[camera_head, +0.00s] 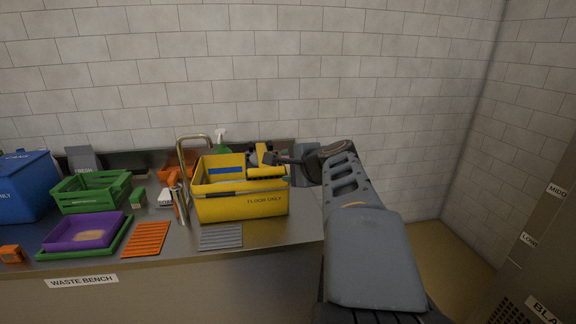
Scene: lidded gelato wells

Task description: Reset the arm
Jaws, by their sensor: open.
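My grey arm (365,235) rises from the bottom right and bends left at its wrist. My gripper (277,158) is dark and small in the view. It is over the right rear of a yellow bin (240,207) marked "FLOOR ONLY". It appears open. A yellow piece (259,159) shows right beside the fingers at the bin's rear. I cannot tell whether they touch it. My wrist hides part of the wall behind.
The steel bench (180,243) also holds a tap (182,160), a green crate (92,191), a purple tray (85,231), a blue bin (25,187), an orange slatted mat (147,239) and a grey one (220,237). The floor right of the bench looks clear.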

